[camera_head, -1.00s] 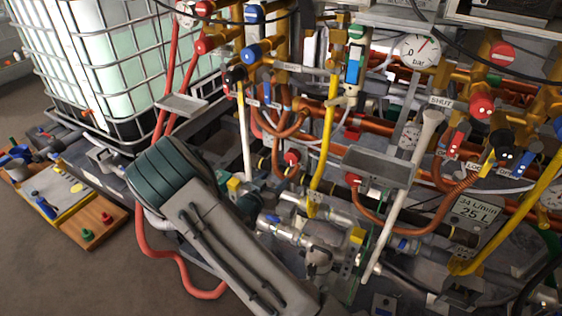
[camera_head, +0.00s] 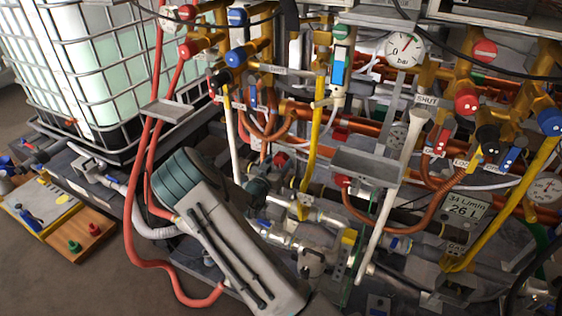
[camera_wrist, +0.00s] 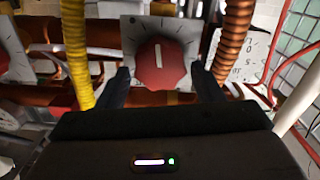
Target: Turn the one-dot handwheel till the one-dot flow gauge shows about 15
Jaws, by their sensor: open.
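In the wrist view a red handwheel (camera_wrist: 160,63) with one white bar on its face sits in front of a grey plate (camera_wrist: 131,29) with tick marks. The dark fingers of my gripper (camera_wrist: 160,84) stand apart, one on each side of the handwheel's lower part. I cannot tell whether they touch it. Part of a white dial (camera_wrist: 249,54) with numbers shows at right, and another dial (camera_wrist: 12,55) at the left edge; I see no readable needle. In the head view I cannot make out my gripper. Dot marks that identify the one-dot handwheel or gauge are not readable.
A yellow hose (camera_wrist: 76,50) and an orange corrugated hose (camera_wrist: 232,42) flank the handwheel. A bar gauge (camera_head: 405,49) is at top.

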